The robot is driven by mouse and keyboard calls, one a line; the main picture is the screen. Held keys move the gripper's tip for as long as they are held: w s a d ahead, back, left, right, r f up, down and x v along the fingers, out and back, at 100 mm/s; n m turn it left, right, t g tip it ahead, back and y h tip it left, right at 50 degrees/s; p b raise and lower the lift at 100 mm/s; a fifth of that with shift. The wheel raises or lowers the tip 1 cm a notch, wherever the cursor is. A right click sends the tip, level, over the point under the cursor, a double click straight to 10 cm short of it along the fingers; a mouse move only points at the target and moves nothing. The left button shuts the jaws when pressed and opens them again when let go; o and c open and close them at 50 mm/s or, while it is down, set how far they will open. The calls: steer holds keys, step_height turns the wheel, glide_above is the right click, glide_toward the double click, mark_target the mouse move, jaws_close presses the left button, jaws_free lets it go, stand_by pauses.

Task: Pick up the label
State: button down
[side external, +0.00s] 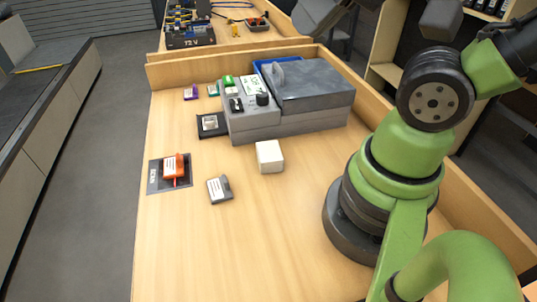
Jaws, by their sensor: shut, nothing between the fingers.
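No single thing is plainly the label; several pieces on the wooden bench carry white label-like faces. An orange piece (172,167) with a white face lies on a dark printed mat (154,187) at the left. A grey piece (216,189) with a white face lies on bare wood to its right. A dark square holder (203,132) with a pale piece (210,123) in it sits beside the grey machine. Purple (190,93), teal (212,90) and green (228,81) pieces lie further back. My gripper cannot be made out; my arm rises at the right and leaves the frame at the top.
A grey machine (310,88) with a black knob (262,99) fills the back of the bench. A white block (269,157) stands in front of it. A raised wooden edge (230,58) runs along the back. The front middle is clear.

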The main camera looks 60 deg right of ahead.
steer(key=c, duration=1.2)
jaws_free()
steer(key=shift+w, duration=0.1)
